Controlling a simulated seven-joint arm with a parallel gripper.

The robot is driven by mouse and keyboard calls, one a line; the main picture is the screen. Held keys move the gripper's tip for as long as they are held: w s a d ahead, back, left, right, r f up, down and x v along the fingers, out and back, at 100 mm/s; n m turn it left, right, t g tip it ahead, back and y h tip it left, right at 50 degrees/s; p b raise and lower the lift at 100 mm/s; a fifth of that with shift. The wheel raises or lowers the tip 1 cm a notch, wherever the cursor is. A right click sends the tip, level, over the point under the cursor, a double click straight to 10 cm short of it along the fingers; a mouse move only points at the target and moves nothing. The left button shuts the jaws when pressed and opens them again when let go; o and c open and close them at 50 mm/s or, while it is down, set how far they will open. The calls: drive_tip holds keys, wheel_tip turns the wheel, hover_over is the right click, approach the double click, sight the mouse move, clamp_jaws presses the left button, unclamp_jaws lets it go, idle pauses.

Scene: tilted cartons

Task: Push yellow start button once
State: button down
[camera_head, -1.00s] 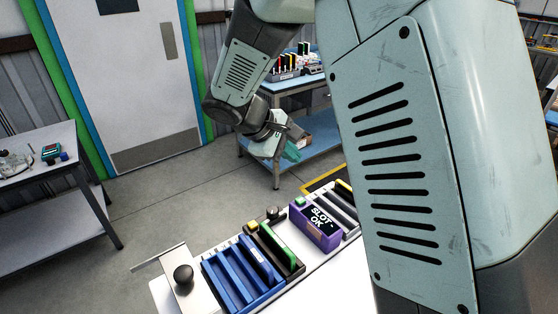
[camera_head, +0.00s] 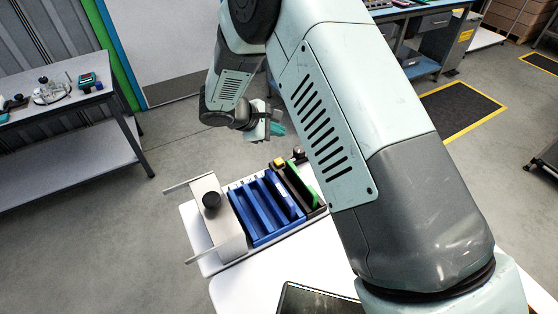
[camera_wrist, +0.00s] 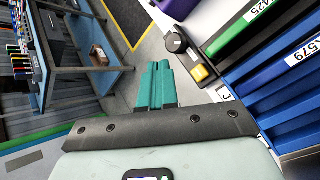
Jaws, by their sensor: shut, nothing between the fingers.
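The yellow start button (camera_head: 279,161) is a small yellow block at the far end of the white bench in the head view. In the wrist view the yellow button (camera_wrist: 200,74) sits on a dark base beside a black knob (camera_wrist: 174,42). My gripper (camera_head: 277,130) is above and beyond the bench's far edge in the head view. In the wrist view my gripper's teal fingers (camera_wrist: 159,68) are together and empty. They point a little left of the button, apart from it.
A green-edged slot (camera_wrist: 236,30) and a blue slotted carton (camera_head: 246,218) lie close to the button. A metal bracket with a black knob (camera_head: 211,199) stands at the bench's left end. A grey side table (camera_head: 60,170) is at the left.

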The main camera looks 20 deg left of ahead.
sight(277, 163)
drive_tip(key=shift+f, duration=4.4)
drive_tip(key=shift+f, duration=0.4)
drive_tip(key=shift+f, duration=0.55)
drive_tip(key=shift+r, duration=1)
drive_tip(key=shift+r, duration=2.5)
